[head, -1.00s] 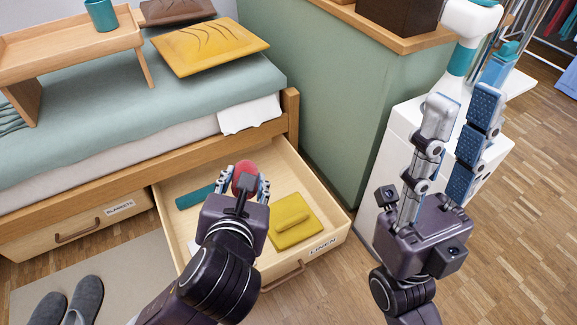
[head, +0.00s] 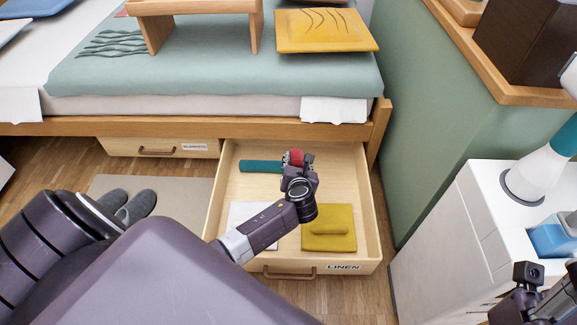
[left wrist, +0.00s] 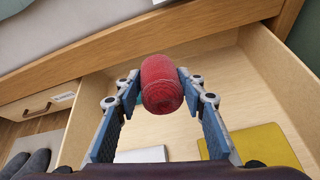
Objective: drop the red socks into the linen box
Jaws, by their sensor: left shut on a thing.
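The rolled red socks (head: 293,156) are held between the fingertips of my left gripper (head: 298,165). In the left wrist view the red socks (left wrist: 161,85) show as a round bundle with a finger pressed on each side. The linen box (head: 368,267) is the pulled-out drawer under the bed, with a LINEN label on its front. The socks and gripper are over the inside of the drawer, towards its back; I cannot tell how high above the floor of it. Only part of my right gripper (head: 527,290) shows at the lower right corner, and its fingers are out of sight.
In the drawer lie a teal roll (head: 260,167), a white folded piece (head: 240,212) and a yellow folded cloth (head: 343,241). A closed drawer (head: 125,148) is to the left. Grey slippers (head: 138,207) lie on a mat. A white cabinet (head: 440,245) stands to the right.

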